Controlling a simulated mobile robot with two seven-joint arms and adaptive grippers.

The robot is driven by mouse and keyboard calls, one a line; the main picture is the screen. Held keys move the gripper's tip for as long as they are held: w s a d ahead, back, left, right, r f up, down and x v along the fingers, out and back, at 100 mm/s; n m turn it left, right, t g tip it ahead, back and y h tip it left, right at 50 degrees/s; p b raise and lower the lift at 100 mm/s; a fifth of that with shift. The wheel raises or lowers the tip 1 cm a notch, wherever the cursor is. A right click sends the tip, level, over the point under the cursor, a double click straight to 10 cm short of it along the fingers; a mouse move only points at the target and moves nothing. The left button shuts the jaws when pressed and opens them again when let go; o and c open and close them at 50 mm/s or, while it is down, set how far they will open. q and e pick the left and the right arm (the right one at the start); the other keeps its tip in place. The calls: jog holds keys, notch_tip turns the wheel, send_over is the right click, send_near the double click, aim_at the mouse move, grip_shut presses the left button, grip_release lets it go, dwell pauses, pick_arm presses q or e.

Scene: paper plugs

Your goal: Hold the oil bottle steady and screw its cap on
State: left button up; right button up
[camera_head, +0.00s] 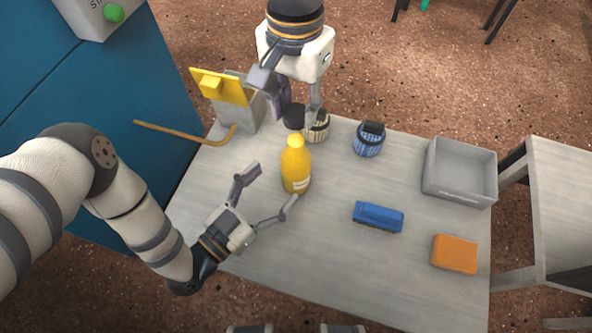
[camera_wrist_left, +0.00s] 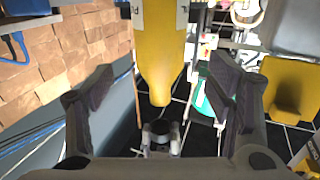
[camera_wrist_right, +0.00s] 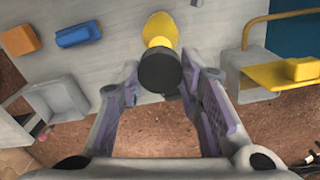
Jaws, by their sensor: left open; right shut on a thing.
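The yellow oil bottle (camera_head: 296,168) stands upright on the table, its narrow neck bare. It also shows in the left wrist view (camera_wrist_left: 158,45), between the fingers. My right gripper (camera_head: 297,106) is shut on the black cap (camera_head: 293,117). The right wrist view shows the cap (camera_wrist_right: 160,71) between the fingertips, with the bottle (camera_wrist_right: 160,28) beyond it. The cap is apart from the bottle neck.
A beige striped cup (camera_head: 317,128) is close to the right gripper, with a blue striped cup (camera_head: 368,145) to its right. A blue brush (camera_head: 378,215), orange block (camera_head: 455,253) and grey bin (camera_head: 460,190) are right.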

pick_arm(q)
jog(key=x, duration=0.8)
jog(key=shift+c, duration=0.6)
grip_shut()
pick_arm(e)
send_over(296, 147)
jog(key=shift+f, duration=2.5)
jog(key=shift+f, duration=0.85)
jog(key=shift+f, duration=0.6)
